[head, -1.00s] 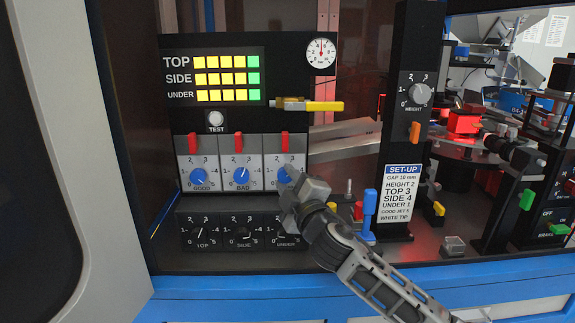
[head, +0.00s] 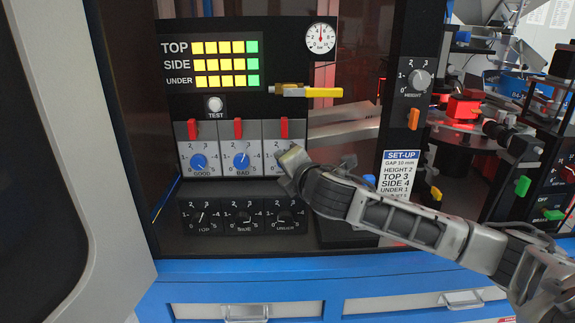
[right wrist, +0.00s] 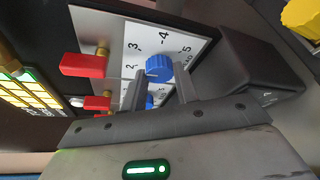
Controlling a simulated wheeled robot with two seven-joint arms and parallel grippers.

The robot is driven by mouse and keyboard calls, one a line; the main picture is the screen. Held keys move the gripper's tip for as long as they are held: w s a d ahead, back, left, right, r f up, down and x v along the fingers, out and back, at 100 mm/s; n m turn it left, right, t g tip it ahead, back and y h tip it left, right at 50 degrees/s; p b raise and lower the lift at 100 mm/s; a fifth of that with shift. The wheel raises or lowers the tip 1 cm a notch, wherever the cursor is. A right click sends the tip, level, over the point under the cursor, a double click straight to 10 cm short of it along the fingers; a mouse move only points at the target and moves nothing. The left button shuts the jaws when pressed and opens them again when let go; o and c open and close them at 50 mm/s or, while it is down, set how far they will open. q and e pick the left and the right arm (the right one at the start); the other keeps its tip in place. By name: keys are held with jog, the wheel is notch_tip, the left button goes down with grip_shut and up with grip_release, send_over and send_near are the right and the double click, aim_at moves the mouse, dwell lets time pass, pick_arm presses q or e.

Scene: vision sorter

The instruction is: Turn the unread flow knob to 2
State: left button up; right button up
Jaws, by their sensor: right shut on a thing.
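The third blue knob (right wrist: 160,68), on the right-hand white plate (right wrist: 204,33), shows in the right wrist view with its scale numbers around it. My right gripper (right wrist: 161,76) is shut on this knob, one finger on each side. The knob's pointer is too small to read surely. In the head view my right gripper (head: 290,158) covers the third knob and its label. The GOOD knob (head: 198,162) and BAD knob (head: 241,161) are in plain sight to its left. My left gripper is not in view.
Red levers (head: 284,128) stand above the blue knobs. Black knobs (head: 244,216) sit in a row below. A yellow-handled valve (head: 310,92) juts out above right. The HEIGHT knob (head: 419,79) and set-up card (head: 401,172) are on a black post at right.

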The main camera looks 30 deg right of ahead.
jog(key=n+g+h, duration=0.1)
jog(key=n, duration=0.2)
jog(key=shift+a+n+g, duration=0.1)
jog(key=shift+n+g, duration=0.3)
dwell(0.4)
jog(key=o, duration=1)
jog(key=shift+r, duration=0.1)
